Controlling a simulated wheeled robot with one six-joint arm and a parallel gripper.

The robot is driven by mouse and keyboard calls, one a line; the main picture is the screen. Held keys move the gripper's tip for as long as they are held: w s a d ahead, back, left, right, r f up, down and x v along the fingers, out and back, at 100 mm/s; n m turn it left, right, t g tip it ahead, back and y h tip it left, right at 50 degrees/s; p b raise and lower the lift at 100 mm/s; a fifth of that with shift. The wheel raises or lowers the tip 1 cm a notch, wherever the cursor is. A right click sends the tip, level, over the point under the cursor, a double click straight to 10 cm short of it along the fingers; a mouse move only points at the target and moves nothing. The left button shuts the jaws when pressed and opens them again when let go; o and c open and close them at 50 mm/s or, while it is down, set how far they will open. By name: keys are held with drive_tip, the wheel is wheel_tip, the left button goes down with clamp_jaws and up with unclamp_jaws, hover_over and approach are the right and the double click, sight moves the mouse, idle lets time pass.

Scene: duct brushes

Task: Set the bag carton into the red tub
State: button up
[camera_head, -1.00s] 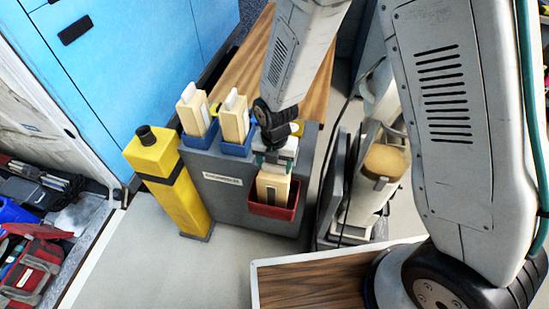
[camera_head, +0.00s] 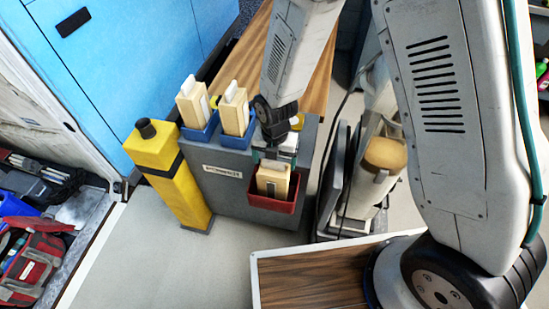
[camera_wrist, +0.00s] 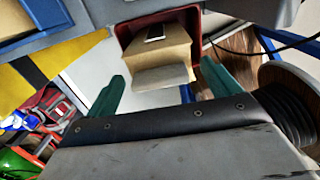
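The bag carton (camera_head: 272,179), a tan box with a pale grey strip, sits upright in the red tub (camera_head: 270,204) on the front of the grey cabinet. Its upper part shows above the rim. The carton (camera_wrist: 158,62) and the red tub (camera_wrist: 124,29) also show in the wrist view. My gripper (camera_head: 275,156) is just above the carton. In the wrist view, the green fingers of my gripper (camera_wrist: 162,72) are spread, one on each side of the carton, with gaps visible. The carton's bottom is hidden inside the tub.
Two similar cartons stand in blue tubs (camera_head: 236,141) to the left. A yellow post (camera_head: 181,187) with a black cap stands left of the grey cabinet (camera_head: 225,190). A grey and tan machine (camera_head: 382,160) stands close on the right.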

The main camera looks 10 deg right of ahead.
wheel_tip(320, 180, up, 13)
idle(1.0)
drive_tip(key=shift+f, duration=0.1)
drive_tip(key=s+d+r+m, duration=1)
drive_tip(key=r+m, duration=0.1)
drive_tip(key=m, duration=0.5)
drive_tip(key=s+d+r+m+t, duration=0.1)
drive_tip(key=s+d+r+m, duration=0.9)
drive_tip(key=m, duration=0.6)
drive_tip(key=shift+d+r, duration=0.3)
drive_tip(key=shift+r, duration=0.2)
